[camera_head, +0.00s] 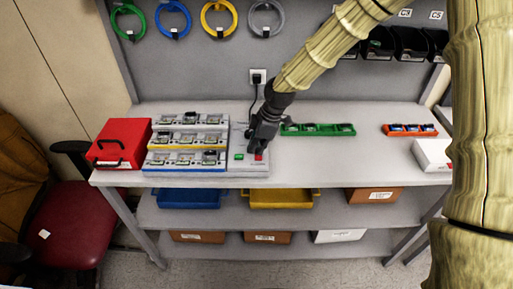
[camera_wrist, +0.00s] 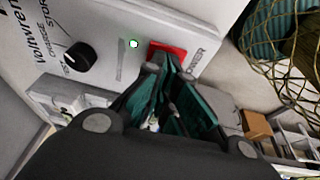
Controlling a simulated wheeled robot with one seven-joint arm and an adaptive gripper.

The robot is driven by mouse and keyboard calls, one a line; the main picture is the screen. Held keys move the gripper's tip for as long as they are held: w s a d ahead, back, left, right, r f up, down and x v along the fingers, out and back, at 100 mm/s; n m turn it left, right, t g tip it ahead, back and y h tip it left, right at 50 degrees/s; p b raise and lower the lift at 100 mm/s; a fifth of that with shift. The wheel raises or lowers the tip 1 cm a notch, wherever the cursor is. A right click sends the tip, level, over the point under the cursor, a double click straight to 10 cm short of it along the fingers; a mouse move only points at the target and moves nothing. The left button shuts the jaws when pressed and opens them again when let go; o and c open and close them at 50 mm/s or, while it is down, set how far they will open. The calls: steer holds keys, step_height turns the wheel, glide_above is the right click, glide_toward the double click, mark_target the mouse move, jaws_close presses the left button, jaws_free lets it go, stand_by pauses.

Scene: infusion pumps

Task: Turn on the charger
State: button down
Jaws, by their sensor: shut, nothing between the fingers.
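The charger (camera_head: 236,168) is a pale box on the bench with a green patch and a red switch (camera_head: 258,156) on its front part. In the wrist view its white panel (camera_wrist: 105,20) has a black knob (camera_wrist: 80,57) beside the printed words CHARGE and STORE. A round green light (camera_wrist: 133,43) glows on it, and the red switch (camera_wrist: 172,47) is to its right. My gripper (camera_head: 257,149) is shut and empty, with its fingertips (camera_wrist: 163,68) at the near edge of the red switch and hiding part of it. I cannot tell whether they touch.
Stacked trays of modules (camera_head: 187,145) and a red case (camera_head: 119,143) stand left of the charger. A green strip tray (camera_head: 318,129) and an orange tray (camera_head: 410,130) lie to the right. A cable runs to the wall socket (camera_head: 258,76). The front bench right of the charger is clear.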

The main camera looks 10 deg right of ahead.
mark_target(257, 156)
steer(key=r+p, duration=0.2)
steer(key=r, duration=0.1)
steer(key=r+p, duration=0.1)
steer(key=shift+s+r+p, duration=0.25)
steer(key=shift+r+p, duration=0.05)
steer(key=shift+r, duration=0.05)
steer(key=shift+s+b, duration=0.1)
steer(key=shift+b, duration=0.5)
steer(key=s+b+v, duration=0.1)
steer(key=b+v, duration=0.1)
steer(key=v, duration=0.7)
steer(key=shift+s+b, duration=0.2)
steer(key=shift+b, duration=0.15)
steer(key=shift+a, duration=0.1)
